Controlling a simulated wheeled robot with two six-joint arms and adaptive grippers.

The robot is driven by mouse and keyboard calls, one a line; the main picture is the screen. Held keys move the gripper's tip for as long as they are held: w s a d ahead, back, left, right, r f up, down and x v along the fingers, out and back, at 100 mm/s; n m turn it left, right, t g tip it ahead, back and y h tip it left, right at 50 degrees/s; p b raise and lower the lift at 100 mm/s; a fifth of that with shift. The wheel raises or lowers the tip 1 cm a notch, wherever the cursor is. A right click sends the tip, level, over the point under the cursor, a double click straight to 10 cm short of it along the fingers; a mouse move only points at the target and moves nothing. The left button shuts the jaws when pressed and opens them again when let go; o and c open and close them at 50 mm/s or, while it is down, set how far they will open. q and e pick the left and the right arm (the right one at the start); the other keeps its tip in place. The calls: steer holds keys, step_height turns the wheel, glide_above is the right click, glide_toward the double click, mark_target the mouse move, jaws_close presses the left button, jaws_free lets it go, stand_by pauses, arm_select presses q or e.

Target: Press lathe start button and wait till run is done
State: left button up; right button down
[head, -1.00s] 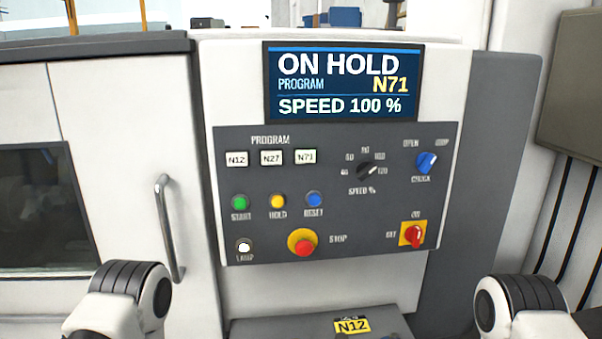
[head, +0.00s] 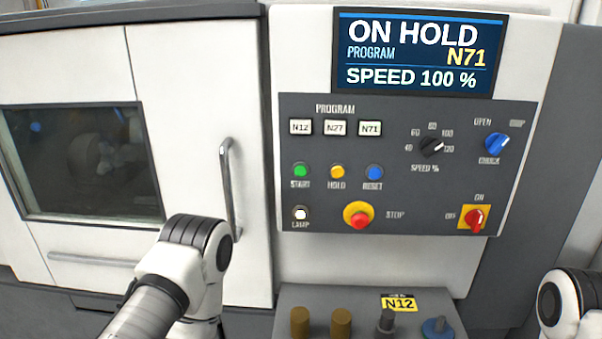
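The green START button (head: 300,171) sits at the left of the grey control panel (head: 440,210), beside the yellow HOLD button (head: 337,172) and the blue RESET button (head: 374,173). The screen (head: 418,52) above reads ON HOLD, PROGRAM N71, SPEED 100 %. My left arm is in front of the lathe door at lower left, and a link of my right arm shows at the lower right edge. Neither gripper's fingers are in view.
A red STOP button (head: 360,217) is low on the panel, with a red ON/OFF switch (head: 476,217) to its right. The lathe door (head: 190,90) with its upright handle (head: 229,190) is shut. Below stands a tray (head: 300,294) with several parts and an N12 label (head: 399,303).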

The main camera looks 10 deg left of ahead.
arm_select(q)
jaws_close()
stand_by(1.0)
